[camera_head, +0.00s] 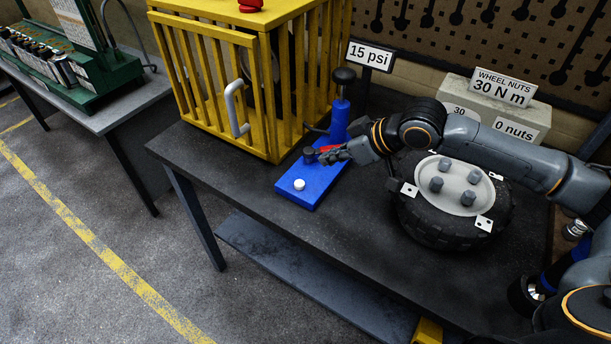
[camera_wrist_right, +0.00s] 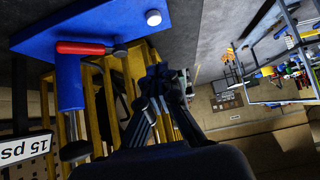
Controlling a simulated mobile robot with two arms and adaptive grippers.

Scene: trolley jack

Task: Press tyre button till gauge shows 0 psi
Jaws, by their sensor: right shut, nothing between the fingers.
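A blue pump base (camera_head: 312,183) lies on the dark table, with a white button (camera_head: 299,185) near its front end and a dark knob (camera_head: 309,153) behind it. A red lever (camera_head: 328,148) sits beside the blue post (camera_head: 339,122). The gauge sign (camera_head: 370,55) reads 15 psi. My right gripper (camera_head: 334,156) is shut and empty, over the right side of the blue base, apart from the white button. In the right wrist view the white button (camera_wrist_right: 153,18) and red lever (camera_wrist_right: 82,48) show beyond the closed fingers (camera_wrist_right: 159,76). My left gripper is not in view.
A yellow slatted cage (camera_head: 262,75) stands left of the pump. A tyre (camera_head: 447,222) with a grey hub lies right, under my right arm. A wheel nuts box (camera_head: 495,105) reads 30 N m and 0 nuts. The table's front left is clear.

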